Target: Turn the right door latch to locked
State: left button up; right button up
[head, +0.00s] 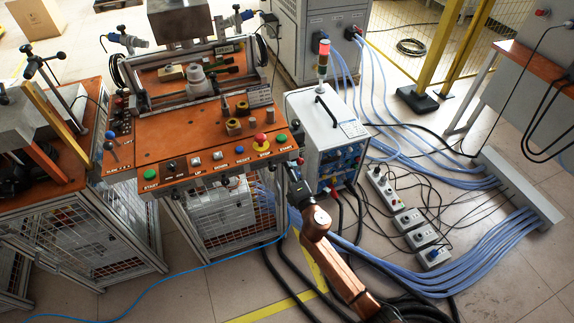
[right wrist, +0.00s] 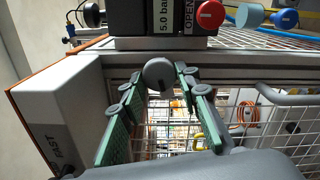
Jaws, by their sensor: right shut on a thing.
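In the right wrist view a round dark grey knob (right wrist: 159,74), which looks like the door latch, sits on the frame above a wire mesh door (right wrist: 165,125). My right gripper (right wrist: 156,80) has its green-padded fingers on both sides of this knob and is shut on it. Which way the latch is turned cannot be told. In the head view my right gripper (head: 291,180) is at the right front corner of the orange-topped bench (head: 190,130). There the latch is hidden. My left gripper is not in view.
Above the knob are a red knob (right wrist: 210,14) and an OPEN label. A grey bar handle (right wrist: 287,96) is to the right. A white power unit (head: 318,130) stands right of the bench. Cables and power strips (head: 408,218) cover the floor at right.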

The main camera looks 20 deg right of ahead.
jog(key=shift+m, duration=1.6)
jog(key=o, duration=1)
jog(key=shift+o, duration=0.7)
jog(key=s, duration=1.2)
jog(key=shift+d, duration=0.25)
